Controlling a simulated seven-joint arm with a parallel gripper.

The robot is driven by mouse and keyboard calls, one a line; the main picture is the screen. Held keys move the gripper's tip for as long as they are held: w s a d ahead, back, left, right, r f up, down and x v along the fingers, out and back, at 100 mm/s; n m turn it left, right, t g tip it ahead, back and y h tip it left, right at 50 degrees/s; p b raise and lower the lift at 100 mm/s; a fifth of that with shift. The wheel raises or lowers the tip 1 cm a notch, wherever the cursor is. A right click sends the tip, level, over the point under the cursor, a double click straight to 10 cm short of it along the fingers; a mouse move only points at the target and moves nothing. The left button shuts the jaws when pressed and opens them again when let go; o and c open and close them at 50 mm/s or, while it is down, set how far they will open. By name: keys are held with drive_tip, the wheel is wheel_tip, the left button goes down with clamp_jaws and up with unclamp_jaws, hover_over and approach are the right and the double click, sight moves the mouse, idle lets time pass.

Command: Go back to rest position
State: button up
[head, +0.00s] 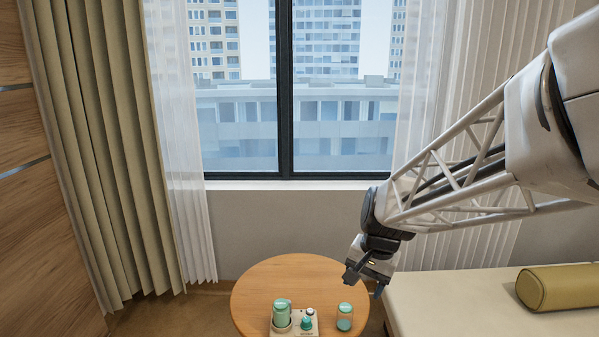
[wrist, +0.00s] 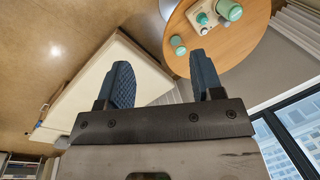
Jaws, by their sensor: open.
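My gripper (head: 364,284) hangs at the right edge of the round wooden table in the head view, above table height. In the wrist view its two dark blue fingers (wrist: 160,85) stand wide apart with nothing between them. The gripper is open and empty. My arm reaches in from the right side of the head view.
The round table (head: 262,283) carries a tray (head: 310,333) with a green-lidded cup (head: 282,312) and small items. A green-and-white jar (head: 344,317) stands right of the tray. A bed (head: 455,300) with an olive bolster (head: 562,287) lies at right. A window and curtains are behind.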

drive_tip(key=s+d+r+n+h, duration=0.1)
drive_tip(key=s+d+r+n, duration=0.1)
drive_tip(key=s, duration=0.8)
drive_tip(key=s+d+r+n+t+h, duration=0.1)
drive_tip(key=s+d+r+n, duration=0.1)
drive_tip(key=s, duration=0.9)
drive_tip(key=shift+s+d+r+n+t, duration=0.35)
drive_tip(key=shift+r+n, duration=0.1)
drive_tip(key=shift+n, duration=0.25)
drive_tip(key=shift+w, duration=0.1)
idle(0.4)
